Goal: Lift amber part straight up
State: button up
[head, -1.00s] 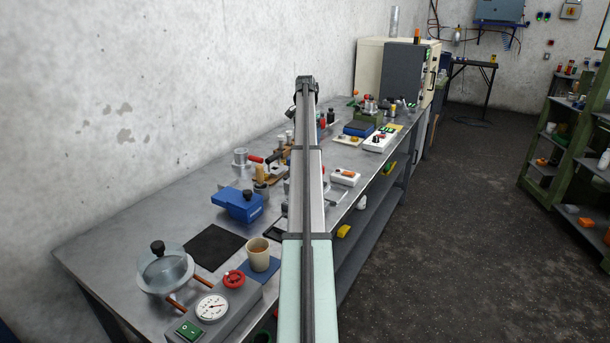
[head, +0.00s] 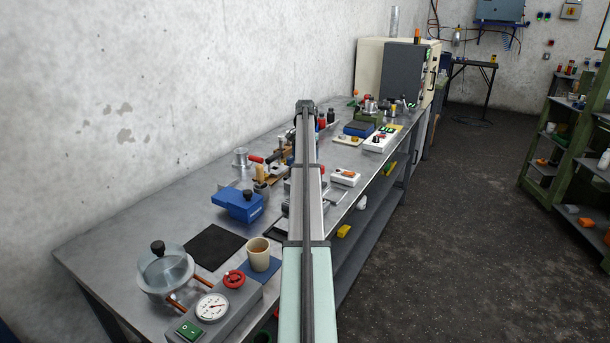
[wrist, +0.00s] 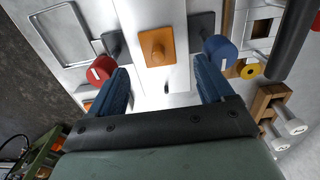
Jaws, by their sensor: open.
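The amber part (wrist: 157,46) is an orange square plate with a round knob in its middle, on a pale metal block at the top centre of the wrist view. My gripper (wrist: 162,72) has two blue fingers, spread open with nothing between them. The amber part shows beyond the fingertips, roughly centred across the gap. I cannot tell the height between them. In the head view my arm hides the amber part and the gripper.
A red cylinder (wrist: 91,68) and a blue cylinder (wrist: 220,48) flank the amber part, close to my fingertips in the wrist view.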

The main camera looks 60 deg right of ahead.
jog(key=f, duration=0.5)
jog(key=shift+s+a, duration=0.1)
jog(key=shift+a, duration=0.1)
jog(key=c, duration=1.1)
jog(key=shift+r, duration=0.15)
